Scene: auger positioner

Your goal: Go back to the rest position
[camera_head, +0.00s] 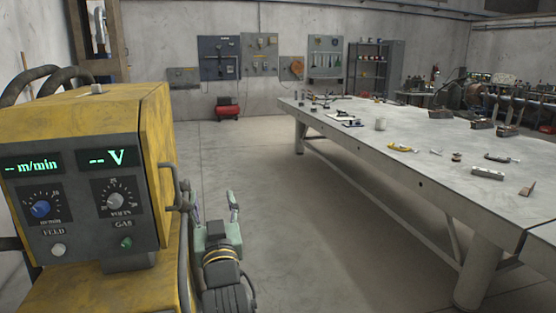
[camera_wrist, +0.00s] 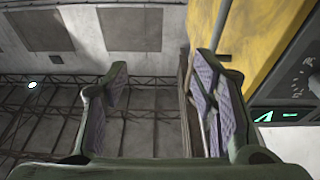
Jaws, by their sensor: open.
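My gripper (camera_head: 216,207) stands upright beside the right side of a yellow machine (camera_head: 150,120), in the lower middle of the head view. Its two green fingers are spread apart with nothing between them. In the wrist view my gripper (camera_wrist: 158,88) also shows open and empty, with purple-grey pads. Behind it are roof trusses and the wall, and the yellow machine (camera_wrist: 260,45) fills the upper right. The machine's front has lit displays (camera_head: 110,159), two dials and small buttons. I cannot tell whether the gripper touches the metal handle on the machine's side.
A long grey table (camera_head: 400,175) on the right bears several small tools and parts. Open concrete floor (camera_head: 270,200) lies between my gripper and the table. Grey panels (camera_head: 218,57) hang on the back wall, with a red compressor (camera_head: 228,108) below. Cables run beside the machine.

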